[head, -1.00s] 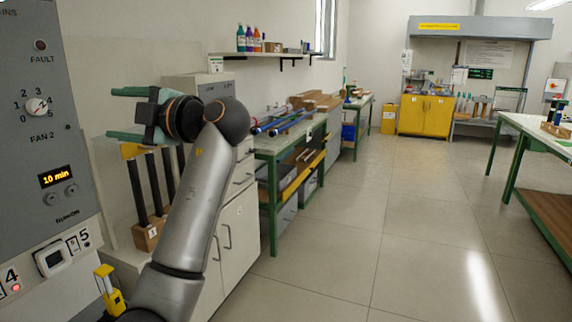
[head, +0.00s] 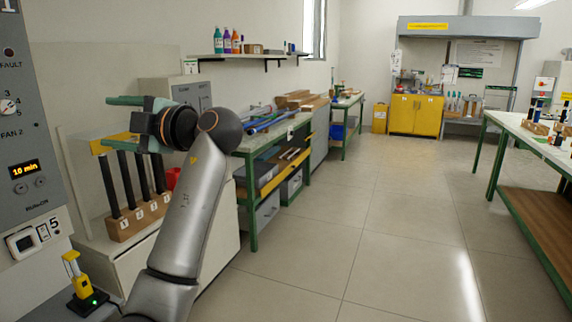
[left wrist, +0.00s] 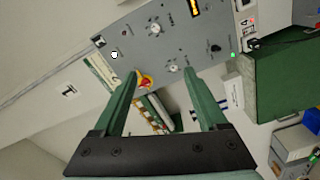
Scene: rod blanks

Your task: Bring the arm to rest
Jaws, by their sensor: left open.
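My left arm rises from the bottom of the head view, and my left gripper (head: 124,121) points left, near the grey control panel (head: 22,150). In the left wrist view the two green fingers of the left gripper (left wrist: 165,95) stand wide apart with nothing between them in their grip. The panel (left wrist: 190,35), with its knobs and a red and yellow switch (left wrist: 145,80), shows beyond the fingertips. My right gripper is not in view.
A wooden block (head: 140,220) holds several upright black rods below the gripper. A yellow device (head: 76,272) stands at lower left. Green-framed benches (head: 250,160) line the wall. The floor (head: 390,230) in the middle and right is clear.

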